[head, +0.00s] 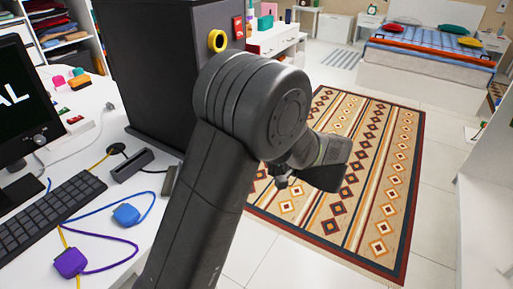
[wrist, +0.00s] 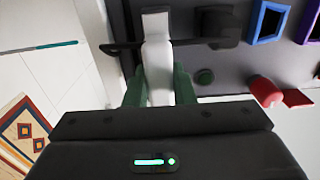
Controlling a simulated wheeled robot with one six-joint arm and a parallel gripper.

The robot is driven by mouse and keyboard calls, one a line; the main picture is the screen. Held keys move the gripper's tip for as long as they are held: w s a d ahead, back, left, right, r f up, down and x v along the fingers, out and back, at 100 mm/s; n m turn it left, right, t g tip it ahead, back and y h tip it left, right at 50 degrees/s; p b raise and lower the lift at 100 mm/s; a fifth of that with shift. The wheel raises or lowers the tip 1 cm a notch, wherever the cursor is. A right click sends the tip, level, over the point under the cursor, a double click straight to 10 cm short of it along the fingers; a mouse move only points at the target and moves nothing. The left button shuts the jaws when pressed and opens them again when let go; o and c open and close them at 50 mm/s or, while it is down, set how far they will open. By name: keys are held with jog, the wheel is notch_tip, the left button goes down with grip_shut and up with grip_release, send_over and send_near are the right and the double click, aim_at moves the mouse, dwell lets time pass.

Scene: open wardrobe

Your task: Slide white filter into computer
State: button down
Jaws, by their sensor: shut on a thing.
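The white filter (wrist: 158,62) is a long pale strip in the wrist view. My gripper (wrist: 158,88) is shut on it with green fingers on either side. The filter points up the picture, over the dark front of the computer (wrist: 220,65). Its far end lies near the top edge of that view. I cannot tell whether any of it is inside a slot. In the head view the computer (head: 160,70) is a tall dark case on the white desk. My arm blocks part of it there, and the filter and fingertips are hidden.
A blue-framed port (wrist: 268,22) and a red round part (wrist: 265,90) are on the computer's face. A keyboard (head: 45,215), monitor (head: 22,95), blue plug (head: 126,214) and purple plug (head: 70,262) crowd the desk (head: 120,90). The floor with the patterned rug (head: 385,165) is clear.

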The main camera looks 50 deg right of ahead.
jog(key=shift+w, duration=0.25)
jog(key=c, duration=1.1)
grip_release()
jog(key=shift+c, duration=0.2)
jog(key=s+d, duration=0.1)
jog(key=s, duration=1.2)
jog(key=shift+s+b, duration=0.4)
jog(key=w, duration=0.9)
jog(key=w+a, duration=0.1)
jog(key=w, duration=0.3)
jog(key=shift+w+p, duration=0.4)
jog(key=shift+s, duration=0.25)
